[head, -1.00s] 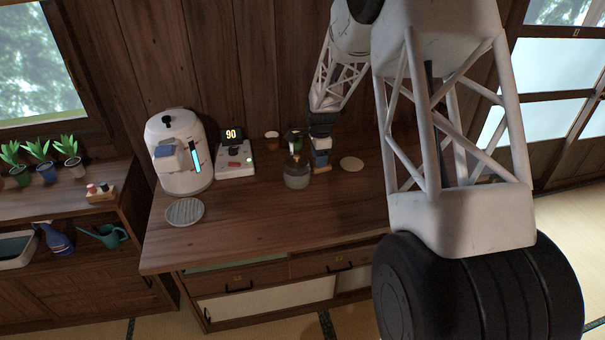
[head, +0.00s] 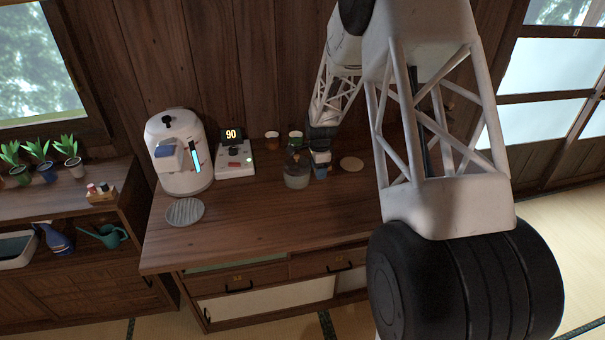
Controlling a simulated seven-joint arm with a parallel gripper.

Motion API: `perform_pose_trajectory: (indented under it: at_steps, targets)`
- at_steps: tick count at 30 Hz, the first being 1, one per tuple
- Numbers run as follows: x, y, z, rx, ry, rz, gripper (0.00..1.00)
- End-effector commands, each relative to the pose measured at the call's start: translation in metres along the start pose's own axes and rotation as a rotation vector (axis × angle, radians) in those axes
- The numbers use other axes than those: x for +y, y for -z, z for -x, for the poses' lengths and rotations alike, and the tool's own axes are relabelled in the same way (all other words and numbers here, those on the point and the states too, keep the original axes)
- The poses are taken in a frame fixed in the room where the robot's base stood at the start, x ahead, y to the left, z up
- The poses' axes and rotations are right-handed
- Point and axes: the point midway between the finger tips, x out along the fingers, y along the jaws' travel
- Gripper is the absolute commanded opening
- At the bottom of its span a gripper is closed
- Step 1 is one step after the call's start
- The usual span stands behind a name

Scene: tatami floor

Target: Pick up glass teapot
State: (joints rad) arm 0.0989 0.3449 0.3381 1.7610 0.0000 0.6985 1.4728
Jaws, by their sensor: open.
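The glass teapot (head: 297,180) stands upright on the wooden counter, right of the device with the lit "90". The jaws are open. The fingertips are small and partly hidden, so I cannot tell whether they touch the teapot or stand around any part of it.
A brown cup (head: 272,141) and a green cup (head: 296,136) stand behind the teapot. A white dispenser (head: 178,155), the "90" device (head: 234,160) and a round grey grille (head: 185,211) are left. The front counter is clear.

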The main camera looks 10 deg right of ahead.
Motion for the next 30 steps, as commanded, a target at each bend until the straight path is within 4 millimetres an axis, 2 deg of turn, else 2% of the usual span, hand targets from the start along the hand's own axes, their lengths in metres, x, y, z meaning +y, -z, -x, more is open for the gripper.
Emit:
perform_pose_trajectory:
  at_steps: [17, 20, 27, 30]
  targets:
    - [-0.0001, 0.0, -0.0015, 0.0, 0.001, 0.0, 0.51]
    - [-0.0001, 0.0, -0.0015, 0.0, 0.001, 0.0, 0.39]
    - [0.0, 0.0, -0.0015, 0.0, 0.001, 0.0, 0.02]
    - [0.0, 0.0, -0.0015, 0.0, 0.001, 0.0, 0.0]
